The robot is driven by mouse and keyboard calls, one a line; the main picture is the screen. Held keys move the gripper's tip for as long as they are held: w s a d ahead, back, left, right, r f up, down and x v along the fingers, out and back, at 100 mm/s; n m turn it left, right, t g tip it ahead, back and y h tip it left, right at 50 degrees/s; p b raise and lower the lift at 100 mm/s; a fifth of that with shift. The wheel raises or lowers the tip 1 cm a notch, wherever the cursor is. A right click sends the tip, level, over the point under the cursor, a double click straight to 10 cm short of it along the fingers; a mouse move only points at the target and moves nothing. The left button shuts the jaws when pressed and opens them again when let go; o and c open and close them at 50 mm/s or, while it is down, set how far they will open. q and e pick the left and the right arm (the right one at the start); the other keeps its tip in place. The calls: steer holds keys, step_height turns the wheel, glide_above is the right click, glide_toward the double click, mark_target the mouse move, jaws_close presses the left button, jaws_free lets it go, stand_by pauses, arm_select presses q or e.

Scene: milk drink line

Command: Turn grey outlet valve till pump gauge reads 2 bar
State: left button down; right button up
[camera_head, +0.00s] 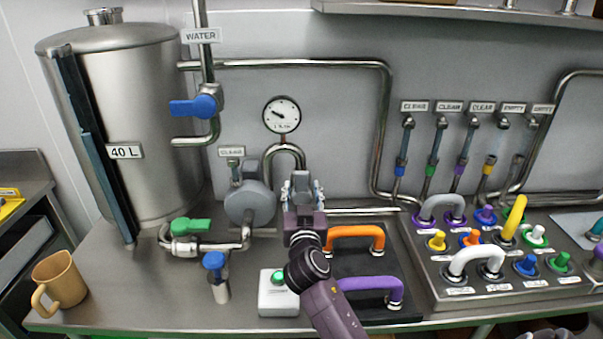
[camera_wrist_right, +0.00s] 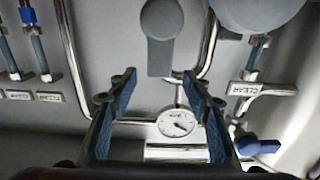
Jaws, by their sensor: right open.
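My right gripper (camera_head: 303,187) is in front of the pipework just right of the grey pump (camera_head: 248,203). Its fingers are open and empty. The grey outlet valve (camera_wrist_right: 161,50) shows in the right wrist view, its handle end lined up between the two fingertips (camera_wrist_right: 158,84); I cannot tell whether they touch. In the head view the gripper largely hides this valve. The round white pump gauge (camera_head: 282,115) stands above on a pipe. Its dark needle points to the upper left, but the numbers are too small to read. My left gripper is not in view.
A blue-handled water valve (camera_head: 194,107) and a green-handled valve (camera_head: 191,226) are near the steel tank (camera_head: 165,75). Orange (camera_head: 357,232) and purple (camera_head: 370,284) hoses lie below right of the gripper. A white box with a green button (camera_head: 279,305) and a tan mug (camera_head: 62,277) stand in front.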

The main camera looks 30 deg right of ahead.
mark_target(302, 180)
steer(key=p+x, duration=0.1)
steer(key=x, duration=0.3)
steer(key=shift+x, duration=1.25)
steer(key=shift+d+f, duration=0.1)
steer(key=c, duration=0.9)
jaws_close()
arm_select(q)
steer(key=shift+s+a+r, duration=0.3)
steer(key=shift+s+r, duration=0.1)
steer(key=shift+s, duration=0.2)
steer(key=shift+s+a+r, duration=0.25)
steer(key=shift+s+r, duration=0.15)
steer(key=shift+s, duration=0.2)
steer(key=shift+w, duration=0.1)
